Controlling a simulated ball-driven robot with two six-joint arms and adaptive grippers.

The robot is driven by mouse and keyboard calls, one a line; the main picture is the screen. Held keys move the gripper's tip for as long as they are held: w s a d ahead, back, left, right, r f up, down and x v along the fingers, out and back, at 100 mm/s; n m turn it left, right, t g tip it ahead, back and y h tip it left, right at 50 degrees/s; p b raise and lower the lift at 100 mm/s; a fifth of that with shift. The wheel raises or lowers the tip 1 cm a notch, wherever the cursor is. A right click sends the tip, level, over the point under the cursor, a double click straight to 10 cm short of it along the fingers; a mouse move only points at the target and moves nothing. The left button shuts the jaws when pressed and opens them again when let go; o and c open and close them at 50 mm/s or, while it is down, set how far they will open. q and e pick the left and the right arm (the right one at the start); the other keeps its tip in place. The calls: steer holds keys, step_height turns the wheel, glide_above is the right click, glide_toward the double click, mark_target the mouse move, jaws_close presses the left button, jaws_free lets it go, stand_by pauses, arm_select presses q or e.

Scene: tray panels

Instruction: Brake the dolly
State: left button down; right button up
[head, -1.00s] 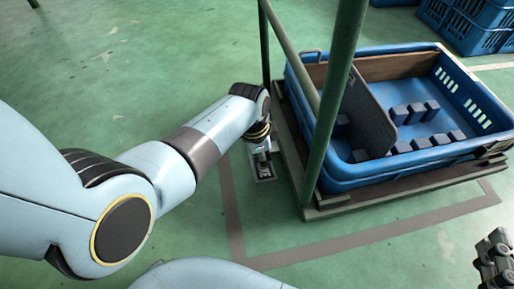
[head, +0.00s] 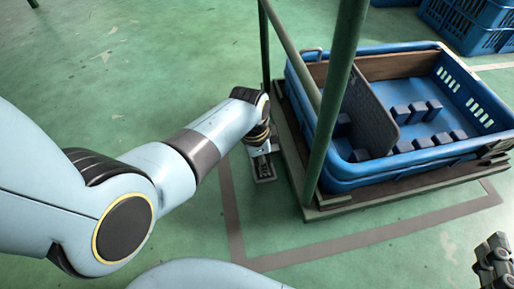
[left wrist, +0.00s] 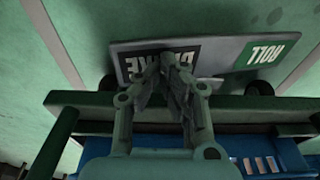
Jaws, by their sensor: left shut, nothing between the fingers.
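The dolly (head: 345,205) is a low green platform with upright green posts, carrying a blue crate (head: 360,180). At its left side a grey pedal plate (head: 267,179) shows just below my left gripper (head: 262,168). In the left wrist view the plate (left wrist: 222,62) bears a black BRAKE label (left wrist: 190,58) and a green ROLL label (left wrist: 268,50). My left gripper (left wrist: 168,62) is shut and empty, its tips over the BRAKE label; I cannot tell whether they touch it. My right gripper (head: 495,262) is at the lower right edge, its jaw state unclear.
The crate holds several dark blocks and a grey divider panel (head: 370,115). A brown line (head: 330,247) is marked on the green floor around the dolly. More blue crates (head: 465,25) stand at the top right.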

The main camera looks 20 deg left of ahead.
arm_select(q)
steer(key=shift+f+b, duration=0.75)
steer(key=shift+f, duration=0.5)
arm_select(e)
steer(key=shift+s+f, duration=0.25)
steer(key=shift+f, duration=0.75)
arm_select(q)
steer(key=shift+r, duration=0.1)
arm_select(e)
steer(key=shift+r, duration=0.1)
arm_select(q)
step_height(320, 180, up, 2)
steer(key=shift+w+r+p, duration=0.1)
steer(key=shift+w+p, duration=0.05)
steer(key=shift+p, duration=0.95)
step_height(320, 180, up, 5)
steer(key=p, duration=0.4)
steer(key=shift+p, duration=0.3)
arm_select(e)
step_height(320, 180, up, 9)
steer(key=w, duration=0.1)
steer(key=shift+w+t, duration=0.4)
steer(key=shift+f, duration=0.2)
